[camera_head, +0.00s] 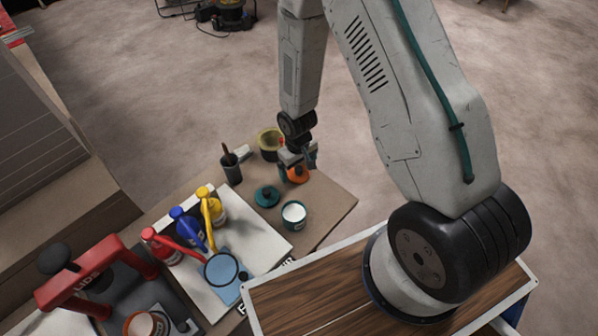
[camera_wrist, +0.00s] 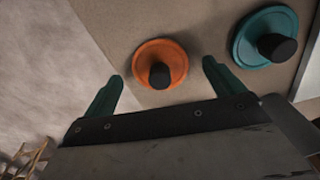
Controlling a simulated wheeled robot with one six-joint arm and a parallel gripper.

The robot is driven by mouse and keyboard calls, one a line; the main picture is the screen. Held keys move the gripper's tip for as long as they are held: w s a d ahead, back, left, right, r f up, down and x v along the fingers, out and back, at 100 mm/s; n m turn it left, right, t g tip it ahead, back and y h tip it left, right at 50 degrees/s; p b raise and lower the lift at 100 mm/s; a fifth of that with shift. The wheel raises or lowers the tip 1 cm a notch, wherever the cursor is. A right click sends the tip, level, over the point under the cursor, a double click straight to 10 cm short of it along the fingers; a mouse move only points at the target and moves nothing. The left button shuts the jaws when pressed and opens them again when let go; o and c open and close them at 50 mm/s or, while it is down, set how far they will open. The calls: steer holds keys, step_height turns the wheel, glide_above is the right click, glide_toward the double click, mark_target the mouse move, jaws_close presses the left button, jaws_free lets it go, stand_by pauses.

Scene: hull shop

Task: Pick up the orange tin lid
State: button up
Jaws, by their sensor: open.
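The orange tin lid (camera_wrist: 146,53) is a round disc with a black knob on top, lying flat on the brown board. In the head view it shows (camera_head: 299,176) partly hidden behind my gripper. My gripper (camera_wrist: 163,75) is open, with its two green fingers apart and nothing between them. The wrist view shows the lid just beyond the fingertips, between their lines. In the head view my gripper (camera_head: 297,160) hangs close over the lid; I cannot tell the exact gap.
A teal lid (camera_wrist: 253,38) with a black knob lies beside the orange one. Red, blue and yellow bottles (camera_head: 209,208) stand on a white sheet. The board's right side is clear.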

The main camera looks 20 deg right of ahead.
steer(key=shift+f, duration=0.4)
steer(key=c, duration=1)
steer(key=shift+r, duration=0.15)
steer(key=shift+c, duration=0.2)
